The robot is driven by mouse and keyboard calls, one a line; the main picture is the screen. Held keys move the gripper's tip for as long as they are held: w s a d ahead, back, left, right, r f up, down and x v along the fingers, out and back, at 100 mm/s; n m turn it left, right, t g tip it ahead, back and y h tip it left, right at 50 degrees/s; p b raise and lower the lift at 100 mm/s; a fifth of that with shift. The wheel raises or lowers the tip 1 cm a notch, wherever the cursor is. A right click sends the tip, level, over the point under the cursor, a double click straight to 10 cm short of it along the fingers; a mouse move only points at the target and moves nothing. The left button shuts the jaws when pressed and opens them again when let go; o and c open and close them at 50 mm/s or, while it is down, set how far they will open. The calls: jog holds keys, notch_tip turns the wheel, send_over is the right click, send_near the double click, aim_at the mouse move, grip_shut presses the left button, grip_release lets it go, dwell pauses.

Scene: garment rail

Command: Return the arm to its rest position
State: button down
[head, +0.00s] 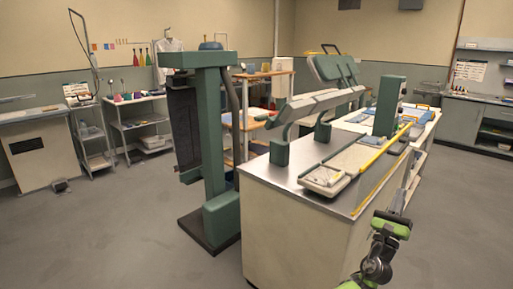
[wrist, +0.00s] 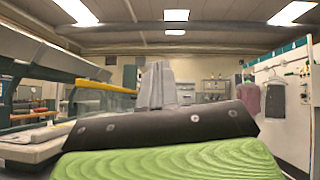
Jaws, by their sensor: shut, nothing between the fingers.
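My gripper (head: 400,198) shows at the lower right of the head view, on the end of my green and dark arm. It is raised beside the right side of the steel-topped pressing bench (head: 262,176), apart from it as far as I can tell. In the wrist view the grey fingers (wrist: 158,80) stand together, shut and empty, above the dark bracket and green housing. Much of my arm lies below the head frame.
A green press column (head: 214,140) stands left of the bench. A wire-shelf trolley (head: 137,125) is at the back left. Garments (wrist: 276,101) hang on the right in the wrist view. Open grey floor (head: 110,235) lies at left; a counter (head: 470,122) stands far right.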

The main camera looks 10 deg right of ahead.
jog(key=s+d+r+m+g+h+p, duration=0.1)
jog(key=s+d+r+m+g+h, duration=0.15)
jog(key=s+d+m+g, duration=0.55)
jog(key=s+d+r+m+g+h+p, duration=0.1)
jog(key=s+d+r+m+g, duration=0.25)
jog(key=s+m+g, duration=0.85)
jog(key=s+f+m+g+y+p, duration=0.2)
jog(key=s+f+m+g+y, duration=0.25)
jog(key=m, duration=0.45)
jog(key=a+f+m+t+y+p, duration=0.25)
jog(key=a+t+y, duration=0.8)
jog(key=a, duration=1.25)
jog(key=s+a+r+n+y+p, duration=0.1)
jog(key=s+a+r+y, duration=0.2)
jog(key=s+a, duration=0.3)
jog(key=s+a+r+y+p, duration=0.2)
jog(key=s+a, duration=0.4)
jog(key=a, duration=0.7)
notch_tip(320, 180, up, 2)
jog(key=shift+a+r+n+y, duration=0.15)
jog(key=shift+a+n+y, duration=0.25)
jog(key=shift+y, duration=0.45)
